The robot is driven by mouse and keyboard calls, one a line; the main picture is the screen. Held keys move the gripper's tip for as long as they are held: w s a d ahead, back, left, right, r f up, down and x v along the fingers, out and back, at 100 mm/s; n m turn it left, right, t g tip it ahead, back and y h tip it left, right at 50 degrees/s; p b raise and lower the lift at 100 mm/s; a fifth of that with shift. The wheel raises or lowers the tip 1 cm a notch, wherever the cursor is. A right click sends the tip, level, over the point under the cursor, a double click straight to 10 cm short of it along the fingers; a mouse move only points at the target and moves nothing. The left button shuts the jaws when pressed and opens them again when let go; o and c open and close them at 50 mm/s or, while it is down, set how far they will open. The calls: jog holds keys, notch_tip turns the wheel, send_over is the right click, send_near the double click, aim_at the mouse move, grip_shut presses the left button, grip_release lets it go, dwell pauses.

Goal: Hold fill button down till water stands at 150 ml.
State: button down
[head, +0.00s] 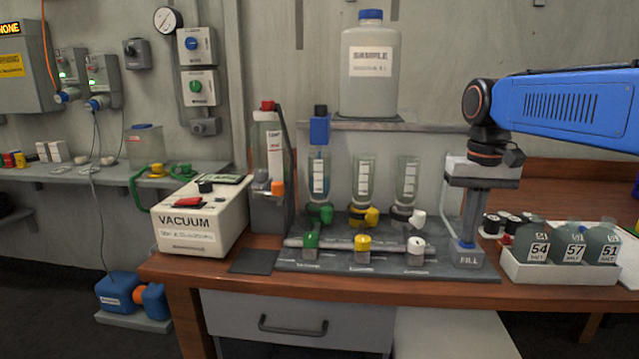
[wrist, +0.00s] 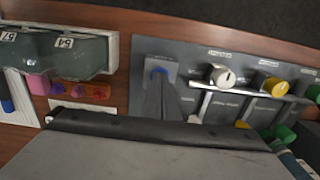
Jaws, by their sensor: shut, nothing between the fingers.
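Three clear graduated vessels (head: 318,178), (head: 363,178), (head: 407,180) stand behind the panel. Their scales and water levels are too small to read.
A large blue-capped bottle (head: 370,72) stands on a shelf above the vessels. Green, yellow and white knobs (head: 416,243) line the panel. Right of my gripper is a white tray (head: 558,270) of numbered bottles. A white vacuum box (head: 195,222) stands at the left.

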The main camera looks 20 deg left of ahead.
jog(key=shift+r, duration=3.35)
notch_tip(320, 180, down, 2)
jog(key=n, duration=0.6)
jog(key=shift+f, duration=1.2)
jog(key=shift+f, duration=0.2)
jog(key=shift+f, duration=1.35)
jog(key=shift+s+f, duration=0.1)
